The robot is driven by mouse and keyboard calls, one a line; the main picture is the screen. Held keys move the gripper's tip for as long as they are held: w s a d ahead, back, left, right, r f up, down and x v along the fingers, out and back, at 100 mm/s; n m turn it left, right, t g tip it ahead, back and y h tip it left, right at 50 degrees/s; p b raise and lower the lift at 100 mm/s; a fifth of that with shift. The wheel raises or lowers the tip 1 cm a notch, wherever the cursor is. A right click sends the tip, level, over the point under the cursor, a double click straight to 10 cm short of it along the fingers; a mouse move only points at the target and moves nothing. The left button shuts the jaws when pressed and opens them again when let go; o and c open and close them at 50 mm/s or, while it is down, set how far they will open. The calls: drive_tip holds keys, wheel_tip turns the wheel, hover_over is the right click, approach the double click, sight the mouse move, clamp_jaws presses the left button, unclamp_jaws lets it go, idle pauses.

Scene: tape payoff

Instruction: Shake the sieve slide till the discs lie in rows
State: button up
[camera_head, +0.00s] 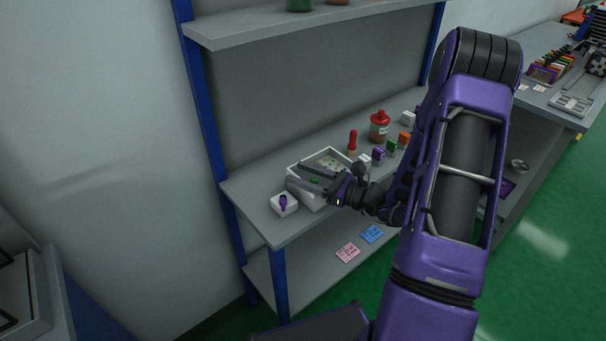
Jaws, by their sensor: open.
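A white open box (341,153) stands on the middle shelf. Its pale floor holds several tiny coloured spots that look like discs; they are too small to tell whether they lie in rows. I cannot clearly make out the sieve slide as a separate part. My gripper (295,174) is over the box, its two dark fingers spread apart and pointing left. A small green thing (314,181) shows between the fingers; I see no contact with it. My gripper and wrist hide part of the box.
A white block with a purple knob (284,204) stands left of the box. A red-handled tool (352,141), a red-capped bottle (379,127) and small coloured blocks (378,154) stand to the right. Blue posts (203,90) and an upper shelf (310,22) frame the space.

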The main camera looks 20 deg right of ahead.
drive_tip(key=shift+c, duration=0.3)
clamp_jaws()
